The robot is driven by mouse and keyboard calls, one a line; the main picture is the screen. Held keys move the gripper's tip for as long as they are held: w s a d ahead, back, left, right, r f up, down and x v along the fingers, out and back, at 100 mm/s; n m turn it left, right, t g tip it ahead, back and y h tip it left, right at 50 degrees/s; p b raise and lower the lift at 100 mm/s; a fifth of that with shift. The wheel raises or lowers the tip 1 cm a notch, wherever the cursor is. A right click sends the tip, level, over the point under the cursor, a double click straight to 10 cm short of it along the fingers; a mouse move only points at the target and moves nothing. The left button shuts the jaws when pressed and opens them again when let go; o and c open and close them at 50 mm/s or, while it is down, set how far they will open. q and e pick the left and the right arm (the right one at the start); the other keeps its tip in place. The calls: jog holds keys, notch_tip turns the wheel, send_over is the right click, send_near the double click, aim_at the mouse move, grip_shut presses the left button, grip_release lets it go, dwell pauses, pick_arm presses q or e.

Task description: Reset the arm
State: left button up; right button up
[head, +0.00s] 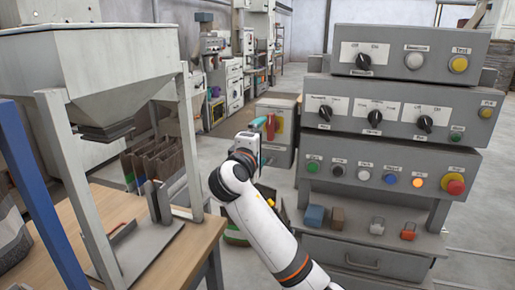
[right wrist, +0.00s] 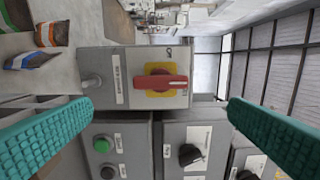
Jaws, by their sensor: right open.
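My right arm reaches up the middle of the head view, and its gripper (head: 258,125) is turned away there, partly hidden by its own wrist. In the right wrist view the two teal fingers of this gripper (right wrist: 160,110) are wide apart with nothing between them. Ahead of them is a grey switch box with a red rotary handle (right wrist: 160,84) on a yellow plate. The handle also shows in the head view (head: 271,126), just beyond the gripper. I cannot tell any contact with the box. My left gripper is not in view.
A grey control console (head: 390,130) with knobs and lit buttons stands at the right, with small blocks on its ledge. A hopper (head: 95,70) on a frame stands over a wooden table (head: 115,205) at the left. Open bags (head: 155,160) stand behind it.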

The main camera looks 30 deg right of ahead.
jog(key=shift+v, duration=1)
jog(key=shift+w+f, duration=0.1)
